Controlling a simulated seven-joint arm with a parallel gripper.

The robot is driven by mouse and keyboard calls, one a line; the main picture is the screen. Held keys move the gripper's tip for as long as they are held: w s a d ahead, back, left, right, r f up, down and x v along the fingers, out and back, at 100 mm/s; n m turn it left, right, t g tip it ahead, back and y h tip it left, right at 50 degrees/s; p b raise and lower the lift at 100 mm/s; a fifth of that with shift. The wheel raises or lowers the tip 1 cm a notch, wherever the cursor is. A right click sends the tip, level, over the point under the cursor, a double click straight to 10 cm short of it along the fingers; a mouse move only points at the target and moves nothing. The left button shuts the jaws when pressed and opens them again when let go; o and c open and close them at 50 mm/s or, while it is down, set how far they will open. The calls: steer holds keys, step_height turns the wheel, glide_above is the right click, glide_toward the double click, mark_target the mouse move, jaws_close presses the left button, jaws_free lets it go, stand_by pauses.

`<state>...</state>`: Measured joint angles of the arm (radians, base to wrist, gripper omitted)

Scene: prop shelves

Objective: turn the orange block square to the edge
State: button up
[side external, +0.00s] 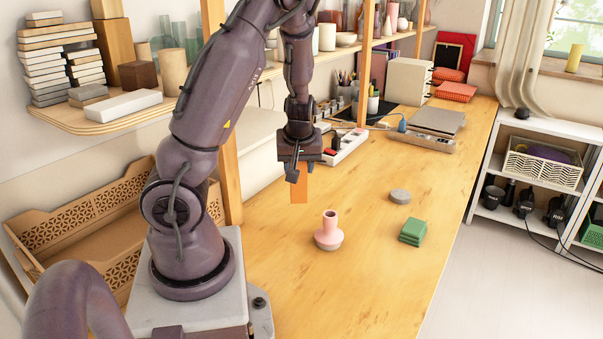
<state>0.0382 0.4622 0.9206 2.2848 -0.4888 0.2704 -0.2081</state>
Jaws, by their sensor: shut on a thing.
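The orange block (299,190) is a tall, narrow piece at the middle of the side external view. My gripper (298,174) points down from above and is shut on the upper part of the block. The block hangs below the jaws, upright as far as I can see. I cannot tell whether its lower end touches the wooden table (370,285) or is just above it. The table's long right edge (462,218) runs from the front to the back. The far side of the block and part of the jaws are hidden.
A pink vase (329,232) stands front right of the block. A grey disc (400,196) and a stack of green pieces (413,232) lie further right. A white power strip (346,145) and shelf posts stand behind. The table's front right is clear.

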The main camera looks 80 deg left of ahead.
mark_target(302, 200)
steer(key=shift+m, duration=0.3)
steer(key=f, duration=0.8)
steer(key=shift+w+d, duration=0.2)
steer(key=shift+d, duration=0.2)
steer(key=shift+w+a+r, duration=0.1)
steer(key=shift+a, duration=0.05)
steer(key=shift+a+m+t, duration=0.1)
steer(key=shift+m+t, duration=0.4)
steer(key=shift+m, duration=0.3)
steer(key=m, duration=0.2)
steer(key=m+t+h, duration=0.1)
steer(key=m, duration=0.1)
steer(key=shift+m+t, duration=0.3)
steer(key=shift+m, duration=0.3)
steer(key=shift+f, duration=0.8)
steer(key=shift+f, duration=0.2)
